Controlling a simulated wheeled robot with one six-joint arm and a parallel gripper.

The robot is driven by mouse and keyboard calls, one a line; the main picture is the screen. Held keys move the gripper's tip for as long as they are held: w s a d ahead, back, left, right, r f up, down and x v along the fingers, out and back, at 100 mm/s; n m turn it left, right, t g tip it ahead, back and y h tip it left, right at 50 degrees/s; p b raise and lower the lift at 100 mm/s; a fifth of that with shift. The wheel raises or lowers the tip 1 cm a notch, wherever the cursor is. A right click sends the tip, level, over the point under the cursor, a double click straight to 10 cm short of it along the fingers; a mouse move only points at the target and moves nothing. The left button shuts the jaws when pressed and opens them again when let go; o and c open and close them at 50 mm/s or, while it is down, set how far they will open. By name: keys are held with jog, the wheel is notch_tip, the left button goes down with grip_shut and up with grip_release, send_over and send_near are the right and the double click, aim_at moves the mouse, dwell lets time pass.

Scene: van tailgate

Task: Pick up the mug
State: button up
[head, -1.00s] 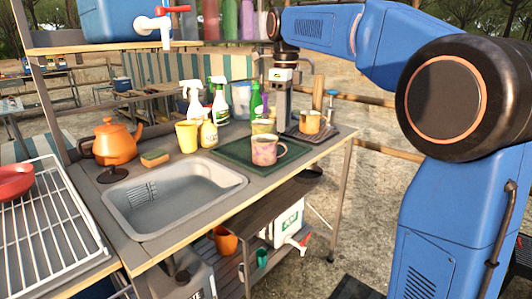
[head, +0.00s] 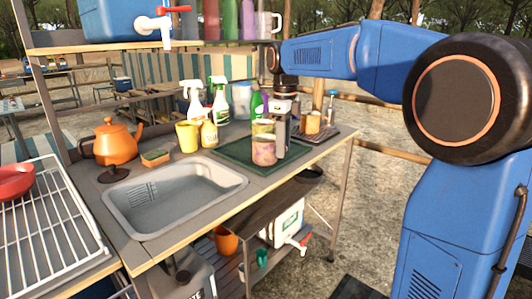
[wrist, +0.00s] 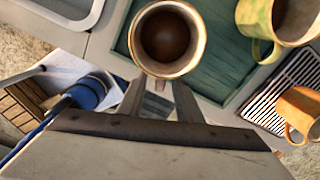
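The pink-patterned mug (head: 263,152) stands upright on a dark green mat (head: 234,154) at the counter's right part. In the wrist view the same mug (wrist: 168,38) shows from above, its inside brown, with its handle side toward my fingers. My gripper (head: 280,140) is low at the mug's right side and hides its handle in the head view. In the wrist view my gripper (wrist: 159,90) has its two fingers apart, tips close to the mug's rim, with what looks like the handle between them. Contact cannot be told.
A green-yellow mug (head: 263,127) stands just behind the pink one. An orange mug (head: 313,122) stands on a dark rack to the right. Spray bottles (head: 220,105) and a yellow cup (head: 187,135) are to the left. The sink (head: 170,195) lies front left.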

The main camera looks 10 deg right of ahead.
jog(key=shift+c, duration=0.6)
grip_shut()
